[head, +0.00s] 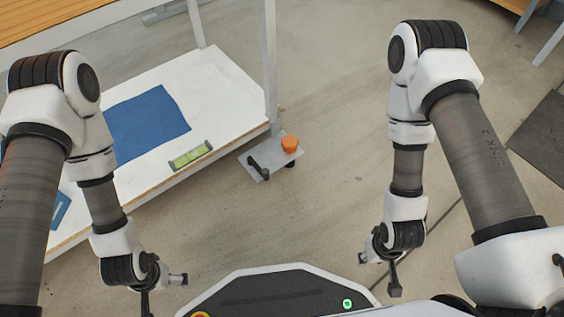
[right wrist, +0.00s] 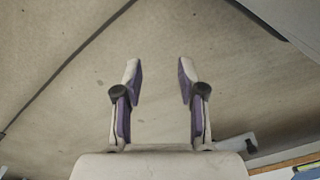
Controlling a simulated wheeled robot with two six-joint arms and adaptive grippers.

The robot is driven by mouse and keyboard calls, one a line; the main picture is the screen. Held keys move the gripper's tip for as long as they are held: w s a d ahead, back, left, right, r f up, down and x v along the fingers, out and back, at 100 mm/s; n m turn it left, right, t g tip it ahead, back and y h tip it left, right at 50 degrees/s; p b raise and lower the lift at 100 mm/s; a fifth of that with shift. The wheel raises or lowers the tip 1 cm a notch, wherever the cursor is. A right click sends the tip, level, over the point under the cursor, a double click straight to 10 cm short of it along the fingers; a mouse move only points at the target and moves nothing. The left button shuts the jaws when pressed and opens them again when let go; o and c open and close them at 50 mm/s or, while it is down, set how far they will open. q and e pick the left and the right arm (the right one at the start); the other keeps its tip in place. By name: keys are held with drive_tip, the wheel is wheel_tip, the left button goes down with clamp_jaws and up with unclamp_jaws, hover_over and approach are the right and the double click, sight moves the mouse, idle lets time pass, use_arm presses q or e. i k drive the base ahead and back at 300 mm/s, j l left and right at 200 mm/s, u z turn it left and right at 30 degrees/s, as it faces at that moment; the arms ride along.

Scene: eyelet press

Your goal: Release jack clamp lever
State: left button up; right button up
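A small grey plate (head: 270,153) sits at floor level by the foot of a metal post. It carries an orange knob (head: 290,143) and a dark lever-like part (head: 258,169) at its near edge. I cannot tell for sure whether this dark part is the jack clamp lever, or its exact position. My left gripper (head: 163,294) is low at the left, its fingers apart, well short of the plate. My right gripper (head: 381,271) is low at the right, away from the plate. The right wrist view shows its fingers (right wrist: 160,82) open with nothing between them.
A white shelf (head: 219,98) at the left holds a blue mat (head: 148,126) and a yellow-green spirit level (head: 190,155). A grey metal post (head: 270,65) rises beside the plate. The concrete floor (head: 335,180) between plate and right arm is clear. A dark mat (head: 543,138) lies far right.

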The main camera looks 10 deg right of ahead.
sight(264, 173)
drive_tip(key=i+l+u, duration=0.3)
drive_tip(key=l+u, duration=0.35)
drive_tip(key=i+l+u, duration=0.15)
drive_tip(key=u, duration=0.15)
drive_tip(key=l, duration=0.1)
